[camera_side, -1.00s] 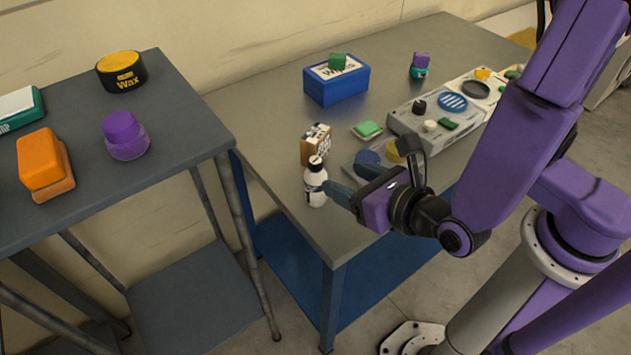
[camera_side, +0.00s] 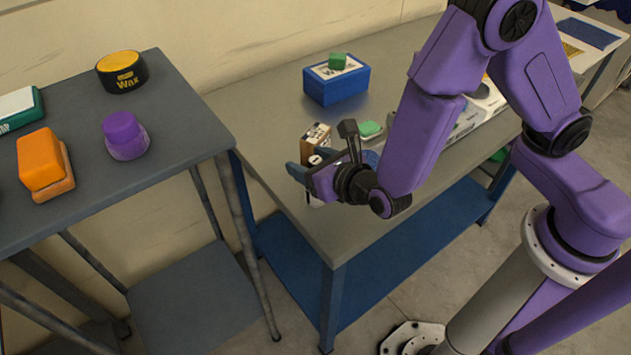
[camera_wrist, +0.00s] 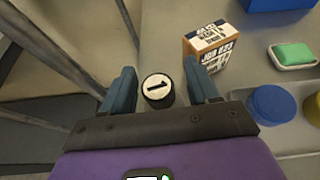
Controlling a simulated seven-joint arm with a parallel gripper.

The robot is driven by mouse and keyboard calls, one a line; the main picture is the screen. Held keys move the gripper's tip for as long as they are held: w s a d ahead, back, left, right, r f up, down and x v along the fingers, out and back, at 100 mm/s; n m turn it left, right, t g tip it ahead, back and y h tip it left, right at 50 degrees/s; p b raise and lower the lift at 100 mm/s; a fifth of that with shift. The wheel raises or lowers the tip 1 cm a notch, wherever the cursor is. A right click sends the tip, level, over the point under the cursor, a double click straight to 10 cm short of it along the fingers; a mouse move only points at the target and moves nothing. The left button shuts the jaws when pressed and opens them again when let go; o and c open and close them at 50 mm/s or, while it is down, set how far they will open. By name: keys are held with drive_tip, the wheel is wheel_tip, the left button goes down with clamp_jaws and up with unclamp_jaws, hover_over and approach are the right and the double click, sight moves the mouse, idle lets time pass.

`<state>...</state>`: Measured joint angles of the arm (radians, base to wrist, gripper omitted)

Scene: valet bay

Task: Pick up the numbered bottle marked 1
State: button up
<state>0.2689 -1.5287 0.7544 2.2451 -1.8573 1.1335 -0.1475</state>
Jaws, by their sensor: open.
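The numbered bottle marked 1 (camera_wrist: 157,88) stands upright in the wrist view, its black-rimmed white cap with a dark 1 facing the camera. My gripper (camera_wrist: 161,84) is open, with one teal finger on each side of the cap. A small gap shows on both sides, wider on the right. In the side view my gripper (camera_side: 302,172) surrounds the bottle near the left edge of the grey table (camera_side: 262,92). There the gripper hides most of the bottle, and only a little of its white body shows.
An orange and white box (camera_wrist: 210,48) stands close beyond the right finger. A green soap on a dish (camera_wrist: 293,55) and a blue round piece (camera_wrist: 271,103) lie further right. A blue box (camera_side: 336,84) stands at the back. The table's edge is close on the left.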

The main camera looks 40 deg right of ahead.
drive_tip(key=shift+w, duration=0.1)
clamp_jaws()
idle(0.3)
drive_tip(key=shift+r, duration=0.85)
drive_tip(key=s+d+r, duration=0.7)
drive_tip(key=s+r, duration=0.4)
drive_tip(key=s, duration=0.1)
drive_tip(key=shift+r, duration=0.15)
